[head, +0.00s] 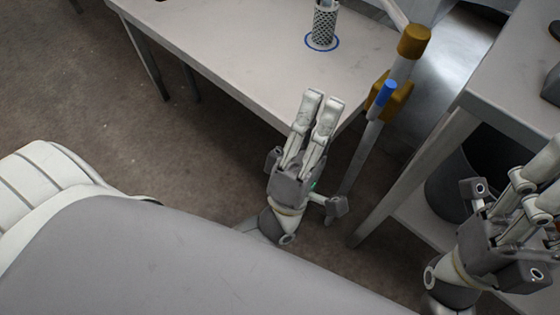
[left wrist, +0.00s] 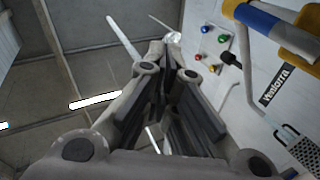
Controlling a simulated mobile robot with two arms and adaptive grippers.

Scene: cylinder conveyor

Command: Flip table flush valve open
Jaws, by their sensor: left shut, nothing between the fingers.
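A pipe fitting with a blue lever-like tip (head: 386,93) and brown-yellow blocks (head: 413,42) stands at the table's right end. It looks like the valve. In the left wrist view a blue and yellow part (left wrist: 262,20) shows at the upper right. My left gripper (head: 322,102) points up and forward at the table's near edge, left of the blue tip and apart from it. Its fingers are together and empty, also in the left wrist view (left wrist: 164,55). My right gripper (head: 538,178) is at the right edge, partly cut off; its finger state is unclear.
The white table (head: 235,60) carries a perforated metal cup (head: 323,25) inside a blue ring. A grey shelf table (head: 510,85) stands at the right, with a dark bin (head: 455,185) behind its leg. Coloured buttons (left wrist: 207,29) show on a panel in the left wrist view.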

